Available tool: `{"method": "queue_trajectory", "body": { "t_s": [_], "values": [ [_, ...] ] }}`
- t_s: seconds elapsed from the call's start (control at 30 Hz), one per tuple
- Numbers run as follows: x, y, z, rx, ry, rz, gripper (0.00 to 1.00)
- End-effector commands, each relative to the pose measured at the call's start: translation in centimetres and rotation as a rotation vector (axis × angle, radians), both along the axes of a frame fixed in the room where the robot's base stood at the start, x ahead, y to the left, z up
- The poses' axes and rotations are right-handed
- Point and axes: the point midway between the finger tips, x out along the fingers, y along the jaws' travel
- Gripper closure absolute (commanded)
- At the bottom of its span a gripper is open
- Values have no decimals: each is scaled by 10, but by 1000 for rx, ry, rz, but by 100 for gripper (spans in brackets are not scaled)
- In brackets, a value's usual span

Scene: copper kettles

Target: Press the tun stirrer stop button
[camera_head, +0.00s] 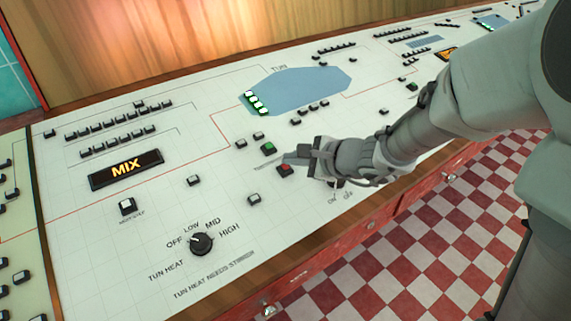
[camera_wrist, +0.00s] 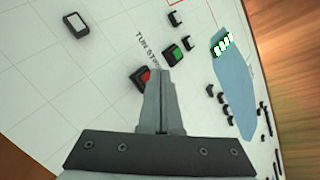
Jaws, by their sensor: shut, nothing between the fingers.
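The red button (camera_head: 285,169) sits in a black housing on the white panel, beside the partly hidden "TUN STIR" lettering. It also shows in the wrist view (camera_wrist: 144,77), just left of the fingertips. The green button (camera_head: 268,148) is close by, and shows in the wrist view (camera_wrist: 175,53) up and right of the red one. My gripper (camera_head: 288,158) is shut and empty, its fingertips at or just above the red button. In the wrist view my fingers (camera_wrist: 162,78) overlap the red button's right edge. I cannot tell whether they touch it.
A black heat knob (camera_head: 201,243) stands at the panel's front. A lit MIX display (camera_head: 126,169) and several black buttons lie left. A blue tun shape (camera_head: 305,86) with white-and-green indicators (camera_head: 256,102) is behind.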

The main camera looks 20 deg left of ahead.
Motion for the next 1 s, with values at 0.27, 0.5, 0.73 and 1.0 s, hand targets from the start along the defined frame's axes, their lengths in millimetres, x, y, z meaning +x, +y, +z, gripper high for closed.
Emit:
{"method": "queue_trajectory", "body": {
  "t_s": [0.27,0.5,0.73,1.0],
  "values": [
    [0,0,2,0,0,0,100],
    [-1,-2,12,0,-2,1,100],
    [-4,-5,36,0,-1,0,100],
    [-7,-8,52,0,-1,-1,100]
  ]
}}
